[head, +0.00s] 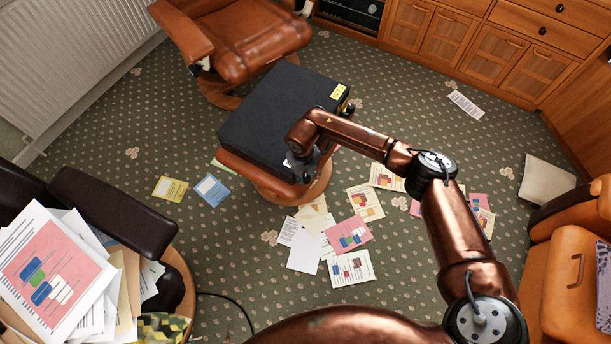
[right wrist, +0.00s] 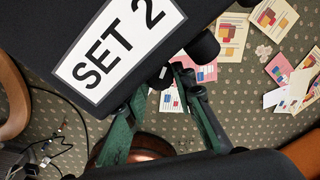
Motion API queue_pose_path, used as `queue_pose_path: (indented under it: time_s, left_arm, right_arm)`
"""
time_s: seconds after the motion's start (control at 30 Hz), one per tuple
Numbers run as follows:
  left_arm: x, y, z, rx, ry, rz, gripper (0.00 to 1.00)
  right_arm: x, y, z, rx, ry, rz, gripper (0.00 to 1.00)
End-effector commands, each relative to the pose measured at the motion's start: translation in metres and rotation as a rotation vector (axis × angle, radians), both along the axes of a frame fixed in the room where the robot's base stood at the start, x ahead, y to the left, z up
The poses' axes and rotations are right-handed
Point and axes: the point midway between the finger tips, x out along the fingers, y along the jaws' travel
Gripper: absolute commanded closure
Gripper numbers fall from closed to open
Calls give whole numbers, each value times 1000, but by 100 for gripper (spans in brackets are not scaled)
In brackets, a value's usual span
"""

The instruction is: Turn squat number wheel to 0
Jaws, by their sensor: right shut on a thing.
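A black case (head: 275,110) lies flat on a brown leather footstool (head: 240,175). In the right wrist view its side (right wrist: 40,30) carries a white "SET 2" label (right wrist: 118,42). Two dark round parts stick out of that side below the label: a larger one (right wrist: 203,46) and a small low one, which looks like the squat number wheel (right wrist: 160,78). My right gripper (head: 302,168) is at the case's near side. Its green fingers (right wrist: 165,90) are shut around the small wheel, which they partly hide. No digit on it is readable. My left gripper is not in view.
Papers (head: 350,233) lie scattered on the patterned carpet right of the footstool. A brown leather chair (head: 240,45) stands behind it, and a dark chair heaped with papers (head: 50,265) at the left. An orange chair (head: 560,270) is at the right.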

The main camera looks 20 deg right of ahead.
Motion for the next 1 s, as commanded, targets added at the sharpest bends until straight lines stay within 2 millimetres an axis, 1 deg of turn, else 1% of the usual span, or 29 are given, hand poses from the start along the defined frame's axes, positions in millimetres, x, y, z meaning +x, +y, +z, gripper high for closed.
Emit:
queue_pose_path:
  time_s: [0.47,0.67,0.87,1.0]
  left_arm:
    - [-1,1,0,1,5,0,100]
    - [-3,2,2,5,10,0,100]
    - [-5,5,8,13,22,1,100]
    - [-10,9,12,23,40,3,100]
  right_arm:
    - [0,0,0,0,0,21,100]
    - [0,-1,0,-1,-1,64,100]
    - [0,-1,1,-1,-1,180,100]
    - [0,-2,1,-2,-1,304,100]
